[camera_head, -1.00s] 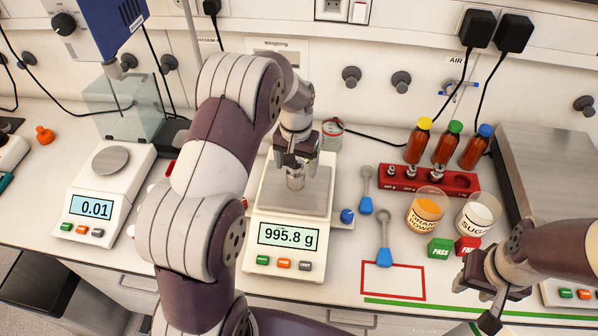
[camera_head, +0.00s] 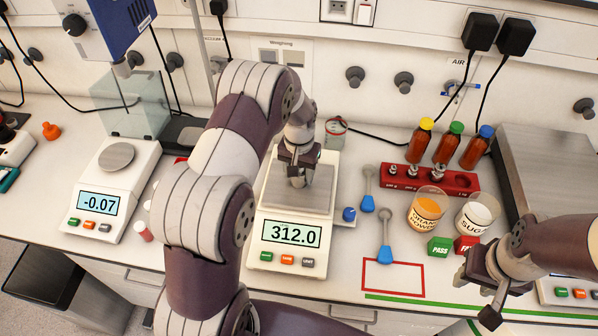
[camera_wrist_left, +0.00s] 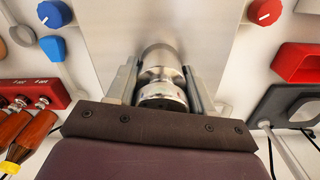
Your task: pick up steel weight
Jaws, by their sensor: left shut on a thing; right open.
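A shiny steel weight (camera_head: 297,182) stands upright at the pan (camera_head: 314,197) of the middle balance. I cannot tell whether its base still touches the pan. My left gripper (camera_head: 296,172) is shut on it from above and hides most of it in the head view. In the left wrist view the steel weight (camera_wrist_left: 160,70) sits between the two fingers, with its neck and round knob toward the palm. The middle balance display (camera_head: 291,234) reads 312.0. My right gripper (camera_head: 489,312) is open and empty at the lower right, apart from the bench objects.
A second balance (camera_head: 111,185) at left reads -0.07. A red weight rack (camera_head: 462,183), several brown bottles, orange powder and sugar beakers, two blue-handled spoons (camera_head: 385,250) and PASS and FAIL blocks lie to the right.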

